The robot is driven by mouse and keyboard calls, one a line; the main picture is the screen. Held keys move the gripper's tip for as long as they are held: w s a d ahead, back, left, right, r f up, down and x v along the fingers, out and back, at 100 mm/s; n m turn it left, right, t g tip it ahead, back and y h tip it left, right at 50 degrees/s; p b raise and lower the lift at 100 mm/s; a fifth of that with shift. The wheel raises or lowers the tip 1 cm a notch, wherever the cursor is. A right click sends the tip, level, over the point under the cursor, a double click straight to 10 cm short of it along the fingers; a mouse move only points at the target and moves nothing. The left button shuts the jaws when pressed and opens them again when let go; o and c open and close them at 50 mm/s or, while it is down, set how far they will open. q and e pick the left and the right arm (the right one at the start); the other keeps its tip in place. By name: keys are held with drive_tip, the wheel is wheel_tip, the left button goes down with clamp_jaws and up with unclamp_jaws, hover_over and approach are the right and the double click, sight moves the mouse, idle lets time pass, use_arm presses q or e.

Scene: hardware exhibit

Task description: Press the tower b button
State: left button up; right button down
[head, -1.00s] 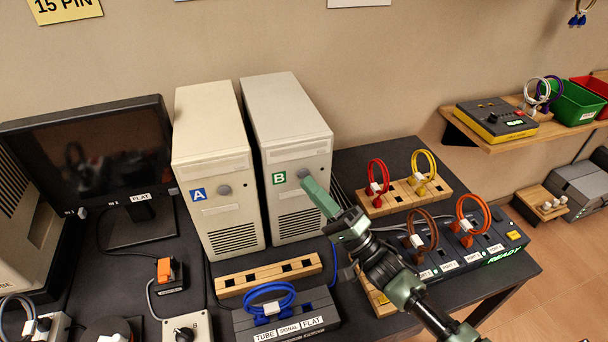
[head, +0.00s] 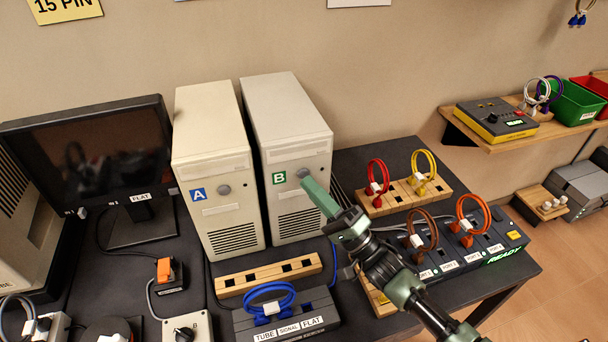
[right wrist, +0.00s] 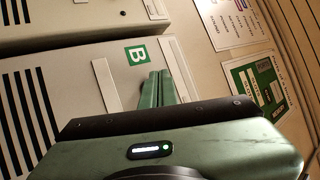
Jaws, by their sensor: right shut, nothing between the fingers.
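Tower B (head: 290,130) is a beige computer tower with a green B label (head: 279,177) on its front; the label also shows in the right wrist view (right wrist: 137,54). Its round grey button (head: 303,173) sits right of the label, partly behind my gripper tip in the head view. My right gripper (head: 308,184) is shut and empty, with its green fingertips at or very near the button; I cannot tell whether they touch. My left gripper is not in view.
Tower A (head: 215,160) stands close on the left, with its own round button (head: 224,190). A wooden block (head: 270,275) and a blue-cable box (head: 285,318) lie in front. Racks of coloured cable loops (head: 405,192) stand to the right, near my arm.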

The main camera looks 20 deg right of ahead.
drive_tip(key=shift+w, duration=0.15)
drive_tip(key=shift+w, duration=0.4)
idle(0.4)
drive_tip(key=shift+s, duration=0.65)
drive_tip(key=s+p, duration=0.3)
drive_tip(key=s, duration=0.3)
drive_tip(key=shift+d, duration=0.15)
